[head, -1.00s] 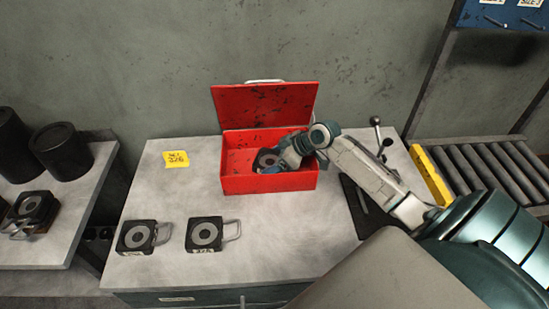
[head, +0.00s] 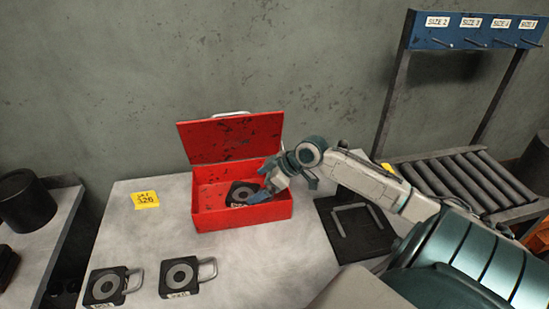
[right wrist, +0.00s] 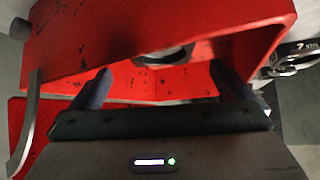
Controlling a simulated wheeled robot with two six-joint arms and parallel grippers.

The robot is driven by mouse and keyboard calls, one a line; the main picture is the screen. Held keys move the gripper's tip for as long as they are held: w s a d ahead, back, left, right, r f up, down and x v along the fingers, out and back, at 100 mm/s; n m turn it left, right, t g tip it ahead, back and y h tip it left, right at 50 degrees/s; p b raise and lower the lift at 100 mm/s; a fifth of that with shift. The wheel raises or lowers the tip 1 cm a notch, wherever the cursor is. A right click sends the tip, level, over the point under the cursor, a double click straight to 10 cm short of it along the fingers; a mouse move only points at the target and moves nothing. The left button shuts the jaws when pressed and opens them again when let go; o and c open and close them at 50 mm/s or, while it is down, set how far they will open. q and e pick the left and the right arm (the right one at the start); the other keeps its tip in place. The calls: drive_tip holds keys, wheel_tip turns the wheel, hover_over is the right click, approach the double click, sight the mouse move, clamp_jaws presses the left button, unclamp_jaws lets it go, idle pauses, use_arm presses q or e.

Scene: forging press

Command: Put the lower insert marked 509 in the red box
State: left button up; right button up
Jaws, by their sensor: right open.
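The red box (head: 240,214) stands open on the grey table, its lid tilted back. One dark insert (head: 241,192) with a round grey ring lies inside the box; its label is too small to read. My right gripper (head: 267,189) is over the right part of the box, beside that insert, open and empty. In the right wrist view the open fingers (right wrist: 163,88) are apart, with part of the insert (right wrist: 165,56) beyond them inside the box. Two similar inserts with handles, one at left (head: 108,287) and one beside it (head: 187,277), lie on the table; their labels are unreadable. My left gripper is out of view.
A yellow note (head: 145,200) lies left of the box. A black mat (head: 356,232) with a grey angled piece is on the right. A roller conveyor (head: 462,180) and a blue sign rack (head: 478,31) stand beyond. A dark cylinder (head: 25,204) stands on the left table.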

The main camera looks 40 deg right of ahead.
drive_tip(key=v, duration=0.6)
drive_tip(key=shift+p, duration=0.3)
drive_tip(key=shift+r, duration=0.1)
idle(1.2)
